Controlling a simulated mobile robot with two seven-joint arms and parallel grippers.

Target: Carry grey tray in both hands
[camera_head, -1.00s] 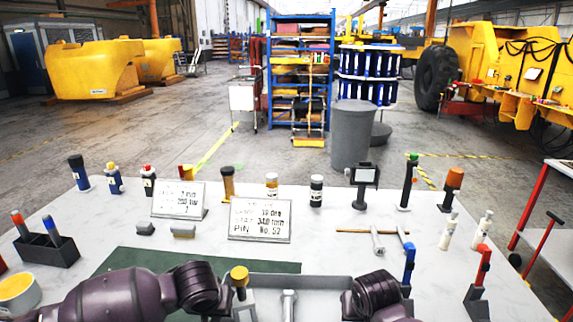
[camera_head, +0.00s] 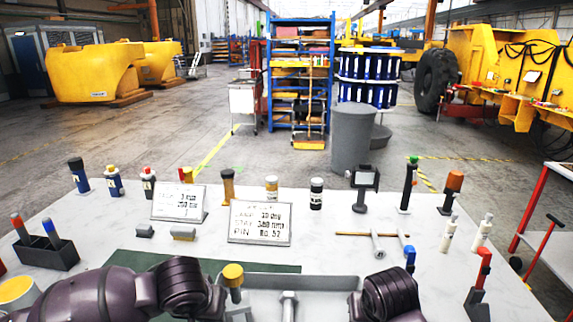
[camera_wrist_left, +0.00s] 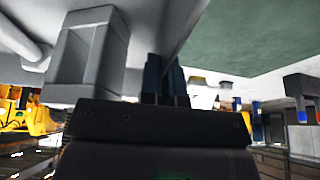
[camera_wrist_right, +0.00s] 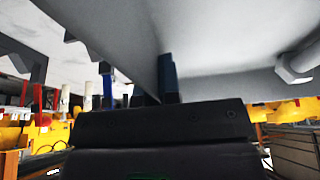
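The grey tray (camera_head: 330,282) shows at the bottom of the head view, between my two arms; its near part is cut off. A grey bolt-like piece (camera_head: 288,303) and a yellow-topped piece (camera_head: 233,275) appear within it. In the left wrist view, my left gripper (camera_wrist_left: 165,80) has its blue fingers on either side of the tray's thin wall, closed on it. A grey block (camera_wrist_left: 90,55) is beside it inside the tray. In the right wrist view, my right gripper (camera_wrist_right: 157,82) is closed on the opposite wall, with one finger partly hidden. Both grippers are hidden in the head view.
A green mat (camera_head: 150,260) lies on the white table behind the tray. A red-handled tool (camera_head: 482,275) and a blue-handled tool (camera_head: 410,257) stand at the right.

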